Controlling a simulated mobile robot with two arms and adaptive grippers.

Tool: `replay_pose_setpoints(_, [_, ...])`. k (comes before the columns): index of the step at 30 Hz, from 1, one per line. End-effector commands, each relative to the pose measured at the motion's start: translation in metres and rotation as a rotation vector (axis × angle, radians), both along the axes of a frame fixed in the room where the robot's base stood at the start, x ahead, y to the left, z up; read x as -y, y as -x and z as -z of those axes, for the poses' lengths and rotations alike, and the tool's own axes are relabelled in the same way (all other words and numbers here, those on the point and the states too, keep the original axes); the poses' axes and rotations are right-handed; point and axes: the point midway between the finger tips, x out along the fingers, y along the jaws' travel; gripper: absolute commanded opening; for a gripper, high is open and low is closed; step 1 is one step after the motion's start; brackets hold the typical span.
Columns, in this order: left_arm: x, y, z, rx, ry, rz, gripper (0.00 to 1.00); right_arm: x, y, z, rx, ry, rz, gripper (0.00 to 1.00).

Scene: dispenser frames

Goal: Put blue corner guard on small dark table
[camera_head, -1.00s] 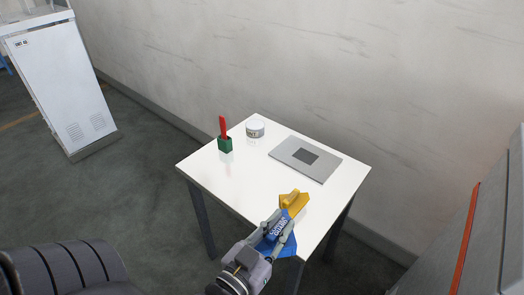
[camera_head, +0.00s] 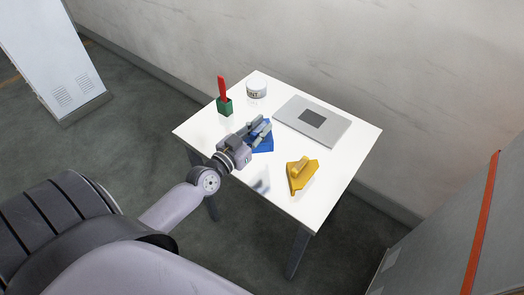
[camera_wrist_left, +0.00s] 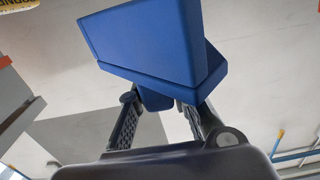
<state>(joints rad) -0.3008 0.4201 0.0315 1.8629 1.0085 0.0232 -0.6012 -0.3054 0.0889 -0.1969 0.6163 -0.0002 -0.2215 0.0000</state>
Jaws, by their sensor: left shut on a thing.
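The blue corner guard (camera_head: 265,147) is in the jaws of my left gripper (camera_head: 259,131), over the middle-left part of the table. In the left wrist view the guard (camera_wrist_left: 145,42) fills the top middle, pinched between the fingertips of my left gripper (camera_wrist_left: 158,103). A faint reflection below the gripper suggests it is raised, but I cannot tell how high. The small table (camera_head: 232,168) has a glossy white top and dark legs. My right gripper is not in view.
A yellow tool with a handle (camera_head: 301,175) lies near the table's front right. A grey plate with a dark square (camera_head: 335,132), a white tub (camera_head: 257,88) and a green holder with a red stick (camera_head: 224,106) stand toward the back. A grey cabinet (camera_head: 470,225) is at right.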

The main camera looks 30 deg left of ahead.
Motion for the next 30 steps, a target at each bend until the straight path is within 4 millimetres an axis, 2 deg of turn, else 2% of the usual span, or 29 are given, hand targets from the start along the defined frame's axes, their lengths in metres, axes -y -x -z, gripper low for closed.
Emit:
replay_pose_setpoints(1, [0.0, 0.0, 0.019, -0.003, -0.005, 0.003, 0.0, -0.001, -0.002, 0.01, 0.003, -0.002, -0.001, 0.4])
replay_pose_setpoints(4, [0.0, 0.0, 0.04, -0.003, -0.003, 0.002, 0.0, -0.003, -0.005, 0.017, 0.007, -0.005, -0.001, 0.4])
replay_pose_setpoints(11, [0.0, 0.0, 0.06, 0.001, 0.0, 0.001, 0.0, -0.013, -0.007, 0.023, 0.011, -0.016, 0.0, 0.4])
replay_pose_setpoints(18, [0.0, 0.0, 0.095, 0.0, -0.001, 0.001, 0.0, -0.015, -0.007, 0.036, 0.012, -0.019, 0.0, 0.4])
replay_pose_setpoints(29, [0.001, 0.0, 0.1, 0.001, 0.001, 0.001, 0.0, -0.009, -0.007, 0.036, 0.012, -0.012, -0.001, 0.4])
replay_pose_setpoints(30, [0.001, 0.001, 0.1, 0.0, 0.001, 0.001, 0.2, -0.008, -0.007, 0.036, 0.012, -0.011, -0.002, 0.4])
